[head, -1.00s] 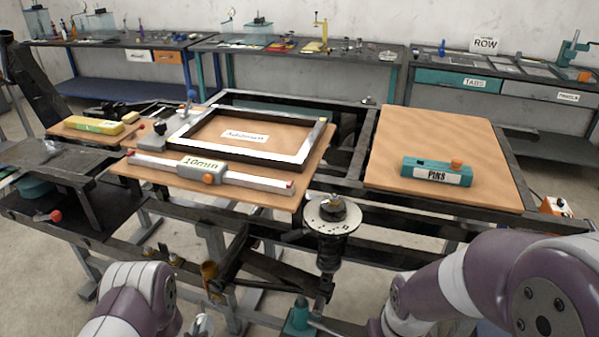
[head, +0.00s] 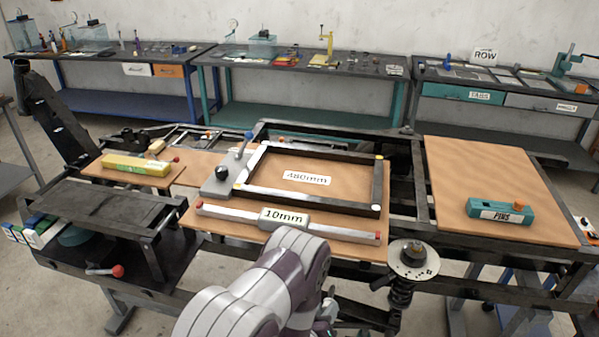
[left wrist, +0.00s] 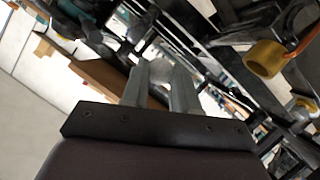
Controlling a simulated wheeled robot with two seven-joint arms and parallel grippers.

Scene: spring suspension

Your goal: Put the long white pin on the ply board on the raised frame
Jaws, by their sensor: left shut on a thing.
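My left gripper (left wrist: 160,88) shows in the left wrist view with its two grey fingers close together. A pale piece (left wrist: 158,74) shows between them, and it is probably the long white pin, but only a small part of it can be seen. In the head view this gripper (head: 326,308) is mostly hidden by my own arm, low in front of the raised frame. The black raised frame (head: 480,292) carries a bare-topped ply board (head: 480,170) at the right, with a teal block marked PINS (head: 500,211) on it. My right gripper is not in view.
A middle board (head: 225,235) carries a rectangular frame (head: 310,202) and a 10mm bar with red ends (head: 345,231). A round-topped spring unit (head: 413,260) stands between my left arm and the right board. Much of the right board is clear behind the PINS block.

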